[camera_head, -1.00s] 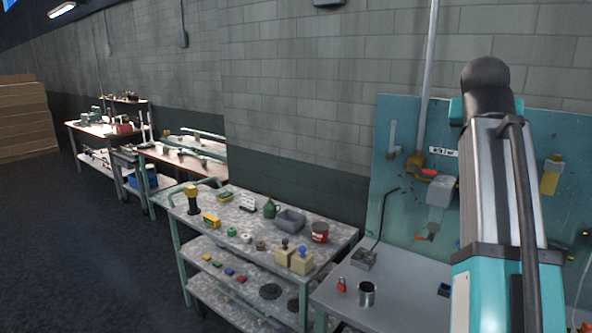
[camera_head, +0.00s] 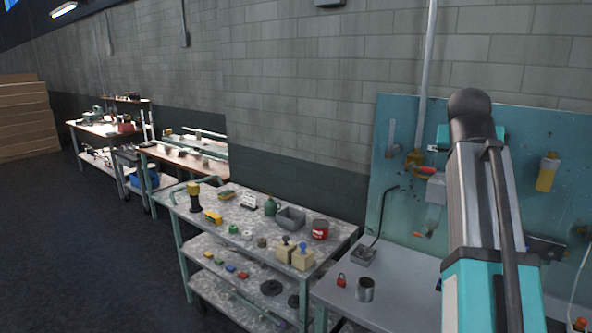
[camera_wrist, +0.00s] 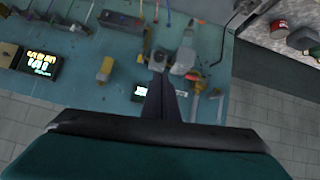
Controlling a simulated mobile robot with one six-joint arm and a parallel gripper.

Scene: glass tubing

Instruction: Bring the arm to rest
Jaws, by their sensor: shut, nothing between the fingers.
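My arm (camera_head: 480,200) stands raised at the right of the head view, in front of the teal pegboard (camera_head: 398,215). Its black-capped joint is at the top, and my gripper cannot be made out there. In the wrist view my gripper (camera_wrist: 161,84) shows as two dark fingers lying together. It is shut and empty. Behind the fingertips is the pegboard with its hung tools, apart from them as far as I can tell.
A grey bench (camera_head: 402,284) holds a metal cup (camera_head: 365,289) and a red padlock (camera_head: 341,280). Left of it stands a cart (camera_head: 225,253) with a red can (camera_head: 320,229), a grey bin (camera_head: 291,218) and several small items. Dark floor (camera_head: 70,240) lies open at the left.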

